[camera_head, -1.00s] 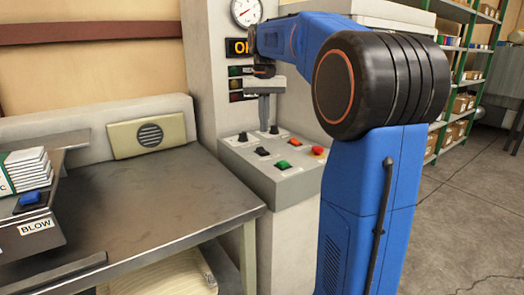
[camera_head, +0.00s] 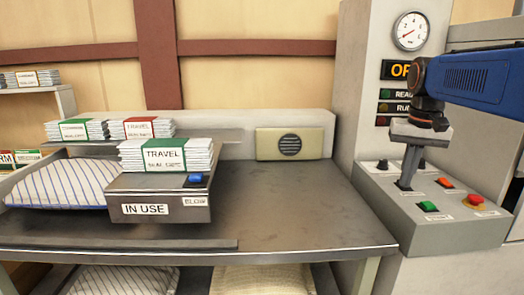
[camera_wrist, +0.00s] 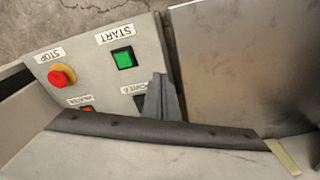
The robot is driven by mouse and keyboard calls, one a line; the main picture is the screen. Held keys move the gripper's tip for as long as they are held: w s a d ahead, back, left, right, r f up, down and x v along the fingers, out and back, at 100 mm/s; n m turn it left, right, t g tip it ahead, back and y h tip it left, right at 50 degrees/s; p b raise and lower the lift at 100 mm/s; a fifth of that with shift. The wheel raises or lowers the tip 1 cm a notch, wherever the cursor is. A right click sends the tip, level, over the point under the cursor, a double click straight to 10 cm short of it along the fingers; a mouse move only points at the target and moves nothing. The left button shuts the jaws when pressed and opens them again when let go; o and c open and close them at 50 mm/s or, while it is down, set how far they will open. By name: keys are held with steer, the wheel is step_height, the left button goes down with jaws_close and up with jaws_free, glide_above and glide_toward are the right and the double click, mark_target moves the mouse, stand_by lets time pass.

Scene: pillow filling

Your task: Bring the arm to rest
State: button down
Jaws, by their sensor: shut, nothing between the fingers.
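My blue arm (camera_head: 470,80) reaches in from the right edge of the camera_head view. My gripper (camera_head: 404,184) points down over the left part of the grey control panel (camera_head: 450,240), its fingers together and empty. I cannot tell whether the tips touch the panel. In the wrist view, the gripper (camera_wrist: 160,77) partly covers a dark switch labelled POWER. The green START button (camera_wrist: 124,60) and red STOP button (camera_wrist: 62,76) show beside it; the green button (camera_head: 428,206) and red button (camera_head: 474,200) also show in the camera_head view.
A metal table (camera_head: 300,205) stands left of the panel. On it are a blow box (camera_head: 160,208) marked IN USE, stacked TRAVEL packs (camera_head: 165,155) and a striped pillow (camera_head: 60,185). A gauge (camera_head: 411,31) hangs on the column above the panel. The table's right half is clear.

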steer(key=s+a+f+n+t, duration=0.1)
steer(key=s+a+f, duration=0.3)
steer(key=s+f, duration=0.5)
steer(key=s+a+f+n+t, duration=0.2)
steer(key=s+a+f, duration=0.3)
steer(key=s+f, duration=0.4)
steer(key=s+n, duration=0.1)
steer(key=s, duration=0.3)
steer(key=shift+a+f+t, duration=0.25)
steer(key=shift+f+t, duration=0.05)
steer(key=shift+f, duration=0.05)
